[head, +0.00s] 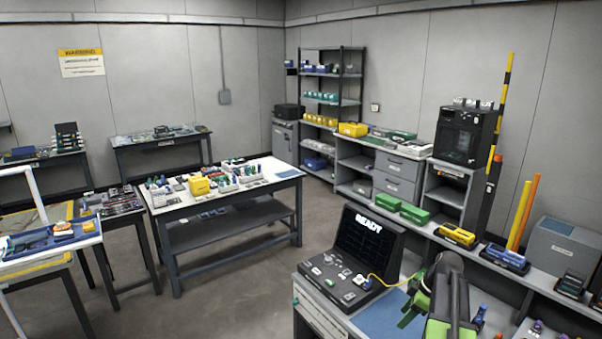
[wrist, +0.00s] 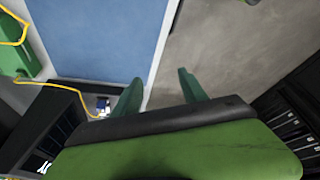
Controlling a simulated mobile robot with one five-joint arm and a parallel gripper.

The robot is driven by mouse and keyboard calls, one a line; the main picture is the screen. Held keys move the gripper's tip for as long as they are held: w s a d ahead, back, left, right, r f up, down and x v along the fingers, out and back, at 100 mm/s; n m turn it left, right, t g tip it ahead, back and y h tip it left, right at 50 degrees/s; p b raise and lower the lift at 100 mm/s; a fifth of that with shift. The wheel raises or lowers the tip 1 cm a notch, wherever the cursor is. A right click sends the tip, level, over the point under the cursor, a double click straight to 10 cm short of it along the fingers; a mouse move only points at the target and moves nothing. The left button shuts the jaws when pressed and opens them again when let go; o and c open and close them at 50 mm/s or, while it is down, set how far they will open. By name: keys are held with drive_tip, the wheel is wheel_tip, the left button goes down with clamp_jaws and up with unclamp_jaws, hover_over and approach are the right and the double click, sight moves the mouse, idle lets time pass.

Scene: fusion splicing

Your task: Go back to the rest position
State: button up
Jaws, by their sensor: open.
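My gripper (wrist: 160,84) shows in the wrist view with its two green fingers apart and nothing between them. The fingers hang near the edge between a blue mat (wrist: 95,38) and the grey floor (wrist: 222,45). In the head view my green and dark arm is at the lower right, beside the black splicer (head: 330,268), whose raised screen reads READY. A yellow fibre (head: 385,283) runs from the splicer toward my arm, which hides its far end. The fibre also shows in the wrist view (wrist: 55,85), apart from the fingers.
The workbench (head: 330,317) carries the splicer and the blue mat (head: 383,318). Green cases (head: 414,213), a yellow case (head: 456,235) and tall yellow-black poles (head: 502,105) stand along the right wall bench. A white-topped table (head: 285,172) holds many small items. Open floor lies between.

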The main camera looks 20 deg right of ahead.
drive_tip(key=w+a+f+n+g, duration=0.1)
drive_tip(key=w+a, duration=0.2)
drive_tip(key=a, duration=1.1)
drive_tip(key=w+a+n+g, duration=0.1)
drive_tip(key=w+a, duration=0.2)
drive_tip(key=a, duration=1.1)
drive_tip(key=s+a+m+h, duration=0.1)
drive_tip(key=s+a+m, duration=0.2)
drive_tip(key=a+m, duration=0.2)
drive_tip(key=s+a+m+g+h, duration=0.1)
drive_tip(key=s+a+m+h, duration=0.1)
drive_tip(key=a+m, duration=0.4)
drive_tip(key=shift+s+f, duration=0.45)
drive_tip(key=shift+s, duration=0.25)
drive_tip(key=shift+a, duration=0.1)
